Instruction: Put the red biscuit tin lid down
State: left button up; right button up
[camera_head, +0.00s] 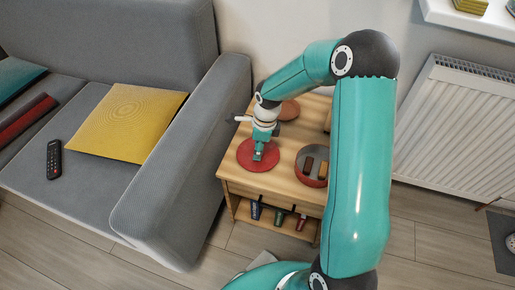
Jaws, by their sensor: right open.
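The red biscuit tin lid (246,165) is a round red disc that appears to lie flat on the left part of the wooden side table (284,187). My right gripper (258,156) is open and points down at the middle of the lid, covering part of it. Whether the fingers touch the lid is too small to tell. The round tin (303,178) stands open to the right of the lid, with dark brown and orange pieces inside. My right arm hides part of the table's right side. My left gripper is not in view.
A brownish round item (289,109) lies at the table's back. The lower shelf holds several dark and red items (279,217). A grey sofa (195,150) with a yellow cushion (125,122) and a remote (54,160) stands left. A white radiator (450,125) is right.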

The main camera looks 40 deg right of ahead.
notch_tip(320, 180, up, 12)
jog(key=s+p, duration=0.1)
jog(key=p, duration=0.2)
jog(key=shift+d, duration=0.45)
